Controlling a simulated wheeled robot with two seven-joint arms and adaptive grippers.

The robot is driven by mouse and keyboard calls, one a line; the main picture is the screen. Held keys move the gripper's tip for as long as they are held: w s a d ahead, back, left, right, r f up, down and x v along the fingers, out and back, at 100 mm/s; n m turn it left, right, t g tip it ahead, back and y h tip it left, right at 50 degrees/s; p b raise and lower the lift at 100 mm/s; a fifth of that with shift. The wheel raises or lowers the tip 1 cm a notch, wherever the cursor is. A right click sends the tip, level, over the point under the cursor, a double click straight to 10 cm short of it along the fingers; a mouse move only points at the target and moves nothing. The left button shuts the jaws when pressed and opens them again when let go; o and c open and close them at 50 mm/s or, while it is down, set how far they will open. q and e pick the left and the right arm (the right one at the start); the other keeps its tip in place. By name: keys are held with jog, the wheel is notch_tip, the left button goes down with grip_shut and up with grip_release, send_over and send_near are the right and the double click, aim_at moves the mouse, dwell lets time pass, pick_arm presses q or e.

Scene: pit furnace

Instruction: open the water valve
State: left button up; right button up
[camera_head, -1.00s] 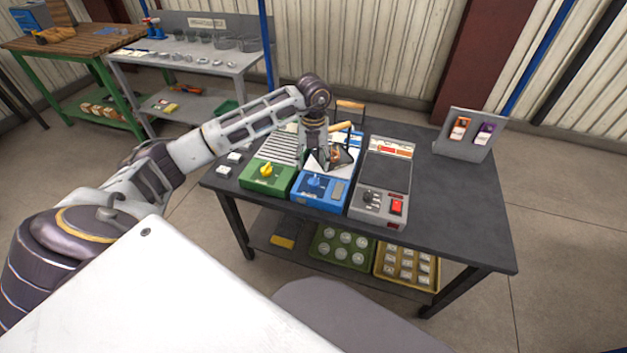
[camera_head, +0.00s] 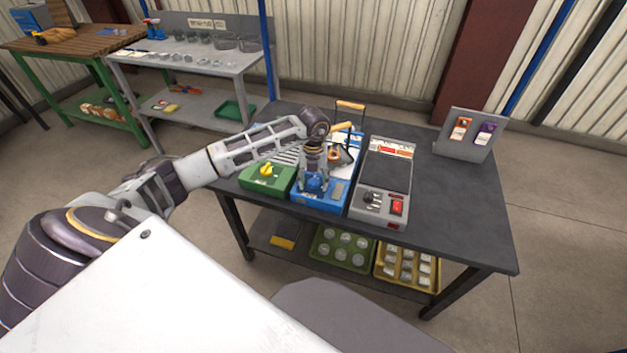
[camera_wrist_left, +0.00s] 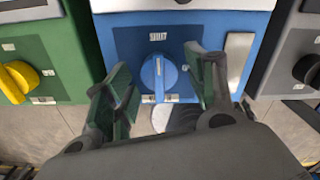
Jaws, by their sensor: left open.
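The water valve is a round blue knob with a white mark (camera_wrist_left: 159,73) on the front of the blue unit (camera_head: 331,199). In the head view the knob (camera_head: 316,184) is partly covered by my left gripper. My left gripper (camera_head: 314,187) points down at the knob. In the left wrist view its two fingers (camera_wrist_left: 160,92) are apart, one on each side of the knob. The knob shows between them, and I see no clear contact. My right gripper is not in view.
A green unit (camera_head: 259,179) with a yellow knob (camera_wrist_left: 17,80) stands left of the blue unit. A grey unit (camera_head: 383,169) with a black knob and red switch stands right. The dark table (camera_head: 450,208) is bare on its right. A holder (camera_head: 456,149) stands at the back right.

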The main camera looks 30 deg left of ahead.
pick_arm(q)
jog(key=c, duration=1)
jog(key=shift+c, duration=0.2)
